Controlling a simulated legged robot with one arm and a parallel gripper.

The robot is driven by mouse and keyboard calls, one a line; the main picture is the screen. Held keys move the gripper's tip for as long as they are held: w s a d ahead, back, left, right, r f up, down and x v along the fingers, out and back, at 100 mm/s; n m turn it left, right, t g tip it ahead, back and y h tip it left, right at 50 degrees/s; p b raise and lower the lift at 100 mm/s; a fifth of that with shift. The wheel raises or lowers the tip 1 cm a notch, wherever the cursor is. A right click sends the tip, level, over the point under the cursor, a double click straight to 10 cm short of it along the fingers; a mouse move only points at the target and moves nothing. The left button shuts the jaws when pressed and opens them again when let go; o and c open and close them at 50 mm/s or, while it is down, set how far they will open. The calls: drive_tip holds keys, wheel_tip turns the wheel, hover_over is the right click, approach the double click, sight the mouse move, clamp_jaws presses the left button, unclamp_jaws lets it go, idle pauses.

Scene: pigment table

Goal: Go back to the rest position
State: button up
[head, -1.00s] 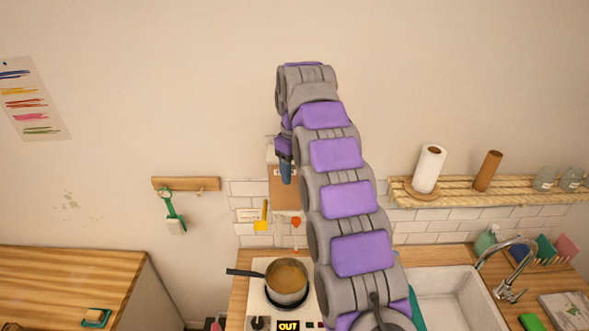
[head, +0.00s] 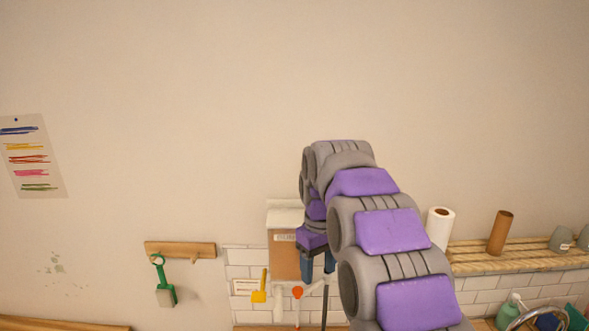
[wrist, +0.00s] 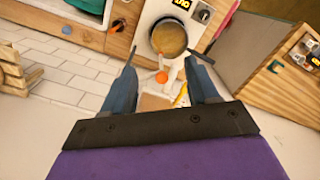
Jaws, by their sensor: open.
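My gripper (head: 318,268) hangs at the end of my purple and grey arm in the head view, in front of a brown board on the wall. In the wrist view my gripper (wrist: 163,58) has its two blue-grey fingers apart, with nothing held between them. Beyond the fingertips is a pot (wrist: 168,37) with brownish contents on a white stove (wrist: 150,22). The pot and stove are out of the head view.
A yellow tool (head: 259,287) and a red-headed tool (head: 297,292) hang by the tiles. A green-handled tool (head: 162,282) hangs from a wooden rail (head: 180,250). At right, a slatted shelf (head: 490,257) bears a paper roll (head: 440,227) and a brown tube (head: 500,232).

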drive_tip(key=s+d+f+m+b, duration=0.2)
drive_tip(key=s+f+b, duration=0.4)
drive_tip(key=s+f, duration=0.3)
drive_tip(key=s+d+f+m+g+b, duration=0.1)
drive_tip(key=s+f+b, duration=0.5)
drive_tip(key=s, duration=1.1)
drive_tip(key=s+d+f+m+b, duration=0.3)
drive_tip(key=s+d+f+b, duration=0.2)
drive_tip(key=s+f, duration=0.8)
drive_tip(key=shift+d+f+m+b, duration=0.35)
drive_tip(key=shift+f+m+b, duration=0.05)
drive_tip(key=shift+b, duration=0.35)
